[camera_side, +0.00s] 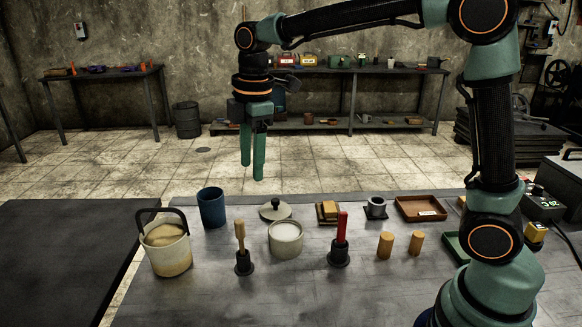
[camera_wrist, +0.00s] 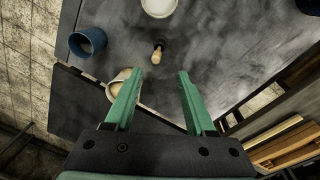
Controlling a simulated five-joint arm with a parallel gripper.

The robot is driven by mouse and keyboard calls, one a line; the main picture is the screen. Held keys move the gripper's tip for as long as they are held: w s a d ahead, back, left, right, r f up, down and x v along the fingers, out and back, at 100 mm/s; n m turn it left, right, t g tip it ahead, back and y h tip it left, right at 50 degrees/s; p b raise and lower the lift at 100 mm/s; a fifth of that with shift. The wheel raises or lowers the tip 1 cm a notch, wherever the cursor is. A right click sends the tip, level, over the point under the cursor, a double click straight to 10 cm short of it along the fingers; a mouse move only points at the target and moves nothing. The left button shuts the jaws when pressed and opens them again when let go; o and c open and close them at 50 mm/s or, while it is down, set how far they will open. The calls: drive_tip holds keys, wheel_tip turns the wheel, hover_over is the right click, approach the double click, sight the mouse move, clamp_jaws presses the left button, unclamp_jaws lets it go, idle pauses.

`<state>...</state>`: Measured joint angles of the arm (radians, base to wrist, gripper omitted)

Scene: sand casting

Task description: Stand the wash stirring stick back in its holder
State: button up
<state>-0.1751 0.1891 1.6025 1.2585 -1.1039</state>
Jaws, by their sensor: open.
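A pale wooden-handled stick (camera_side: 240,234) stands nearly upright in a dark round holder (camera_side: 244,263) on the bench, left of the white pot. In the wrist view the stick (camera_wrist: 157,56) shows just beyond my fingertips, with its dark holder partly hidden. A red stick (camera_side: 342,227) stands in a second dark holder (camera_side: 339,256) to the right. I cannot tell from looks alone which is the wash stirring stick. The pot (camera_side: 286,245) holds a white liquid. My gripper (camera_side: 252,170) is open and empty, pointing down well above the bench; it also shows in the wrist view (camera_wrist: 160,73).
A handled bucket (camera_side: 170,257) and a blue cup (camera_side: 211,208) stand at the left. A lid (camera_side: 275,210), tan blocks (camera_side: 328,212), a grey mug (camera_side: 375,208) and a brown tray (camera_side: 421,207) line the back. Two wooden cylinders (camera_side: 385,245) stand right. The bench front is clear.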

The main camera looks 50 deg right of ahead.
drive_tip(key=s+d+m+t, duration=0.2)
drive_tip(key=s+d+m, duration=0.1)
drive_tip(key=s+m, duration=0.4)
drive_tip(key=s+d+m+t, duration=0.2)
drive_tip(key=s+d+m, duration=0.2)
drive_tip(key=s+m, duration=0.3)
drive_tip(key=shift+d+f+m+t, duration=0.25)
drive_tip(key=shift+f+m+t, duration=0.05)
drive_tip(key=shift+f, duration=0.05)
